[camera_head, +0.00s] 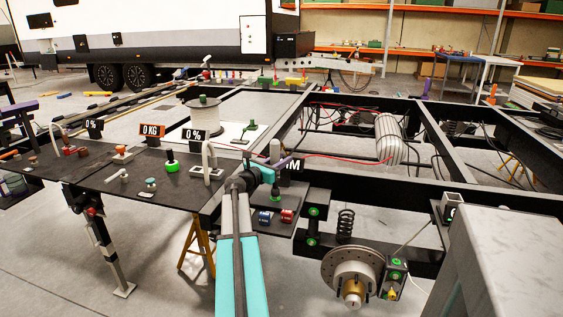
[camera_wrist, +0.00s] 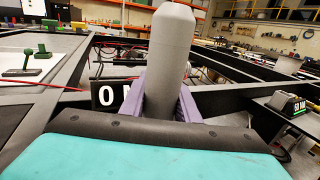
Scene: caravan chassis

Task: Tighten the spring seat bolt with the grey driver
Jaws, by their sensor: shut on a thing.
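My gripper (camera_head: 280,163) has purple fingers, also in the wrist view (camera_wrist: 162,105). It is shut on the grey driver (camera_wrist: 170,60), a thick upright grey cylinder with a tapered top. The driver (camera_head: 275,150) shows in the head view above a black plate. To the right, a black coil spring (camera_head: 346,222) stands on a lower black arm. Green-ringed bolts (camera_head: 314,211) sit on the bracket left of it. I cannot tell which is the spring seat bolt.
A sign (camera_wrist: 113,94) starting with 0 stands behind the driver. Blue and red cylinders (camera_head: 287,216) lie on the plate. A brake disc (camera_head: 350,270) and a grey block (camera_head: 515,255) are lower right. A dark bench (camera_head: 95,172) with small parts is left.

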